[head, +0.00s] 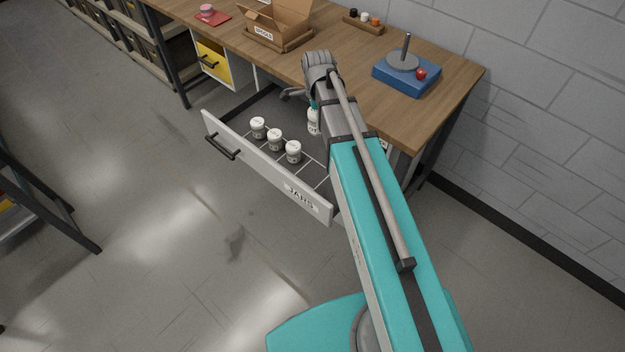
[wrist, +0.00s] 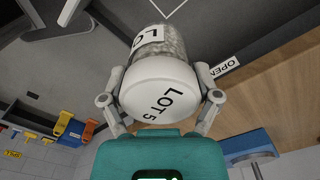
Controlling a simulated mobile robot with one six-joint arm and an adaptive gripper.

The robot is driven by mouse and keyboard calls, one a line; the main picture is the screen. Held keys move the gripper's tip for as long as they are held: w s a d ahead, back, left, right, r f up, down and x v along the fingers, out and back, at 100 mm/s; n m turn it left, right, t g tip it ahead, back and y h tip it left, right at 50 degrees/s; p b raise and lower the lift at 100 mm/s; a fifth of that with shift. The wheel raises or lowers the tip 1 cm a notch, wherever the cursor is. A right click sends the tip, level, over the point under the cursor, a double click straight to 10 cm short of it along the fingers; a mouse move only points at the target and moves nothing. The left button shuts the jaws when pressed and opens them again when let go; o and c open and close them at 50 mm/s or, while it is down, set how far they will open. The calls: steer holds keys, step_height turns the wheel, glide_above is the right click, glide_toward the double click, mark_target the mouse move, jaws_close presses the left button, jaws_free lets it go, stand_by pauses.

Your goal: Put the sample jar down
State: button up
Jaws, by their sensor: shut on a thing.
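In the wrist view my gripper (wrist: 161,99) is shut on the sample jar (wrist: 160,85), a clear jar of grey pellets with a white lid marked "LOT 5". One finger lies on each side of the lid. In the head view the held jar (head: 313,122) shows partly beside my arm, over the back right of the open drawer (head: 252,165) labelled "JARS". Whether its base touches the drawer floor cannot be told. Three white-lidded jars stand in a row in the drawer's divided front: left (head: 258,128), middle (head: 275,139) and right (head: 293,152).
The wooden bench (head: 350,68) stands above the drawer. It carries a cardboard box (head: 277,22), a blue block with a grey disc and post (head: 405,80), and a small rack (head: 363,24). A yellow-fronted drawer (head: 211,62) is to the left. Floor in front is clear.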

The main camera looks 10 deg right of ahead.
step_height(320, 180, down, 15)
steer(key=w+m+b, duration=0.2)
steer(key=m+b, duration=0.1)
steer(key=b, duration=1.1)
steer(key=shift+a+f, duration=0.2)
steer(key=shift+a, duration=0.25)
steer(key=shift+f, duration=0.15)
step_height(320, 180, down, 6)
steer(key=b, duration=0.6)
steer(key=shift+f+b, duration=1.9)
steer(key=shift+b, duration=0.15)
steer(key=shift+f, duration=0.15)
steer(key=o, duration=1)
